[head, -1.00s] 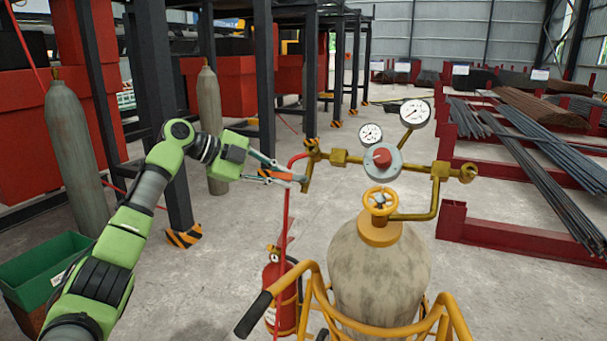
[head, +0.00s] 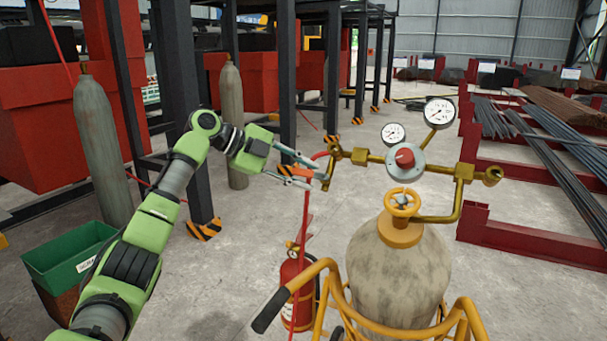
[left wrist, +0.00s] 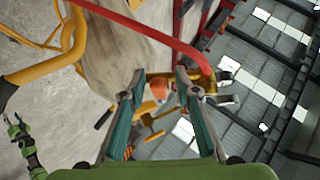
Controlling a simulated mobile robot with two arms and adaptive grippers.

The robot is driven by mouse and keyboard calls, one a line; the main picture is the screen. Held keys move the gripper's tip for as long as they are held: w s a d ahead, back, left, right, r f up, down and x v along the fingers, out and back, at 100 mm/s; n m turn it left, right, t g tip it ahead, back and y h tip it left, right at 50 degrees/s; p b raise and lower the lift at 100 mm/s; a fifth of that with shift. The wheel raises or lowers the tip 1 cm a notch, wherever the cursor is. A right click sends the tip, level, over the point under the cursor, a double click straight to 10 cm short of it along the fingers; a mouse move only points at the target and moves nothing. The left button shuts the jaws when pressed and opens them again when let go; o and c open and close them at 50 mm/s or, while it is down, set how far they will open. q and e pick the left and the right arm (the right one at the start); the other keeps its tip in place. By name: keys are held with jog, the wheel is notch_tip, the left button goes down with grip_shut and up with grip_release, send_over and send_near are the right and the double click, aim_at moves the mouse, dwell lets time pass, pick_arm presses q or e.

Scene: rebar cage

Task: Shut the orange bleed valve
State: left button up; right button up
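The orange bleed valve handle (head: 295,171) is at the left end of the brass manifold (head: 360,157), beside the red hose. My left gripper (head: 316,173) reaches it from the left. In the left wrist view, the two fingers (left wrist: 160,77) stand apart, with the orange handle (left wrist: 158,90) in the gap between them. A gap shows there, and I cannot tell whether either finger touches the handle. The fingers partly hide the handle in the head view.
The manifold carries two gauges (head: 438,112) and a red knob (head: 404,157). Below is a yellow handwheel (head: 402,203) on a grey cylinder (head: 397,275) in a yellow cart (head: 322,274). A red hose (head: 305,222) hangs near the gripper. A fire extinguisher (head: 297,293) stands below.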

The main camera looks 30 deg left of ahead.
pick_arm(q)
jog(key=v, duration=1.2)
dwell(0.3)
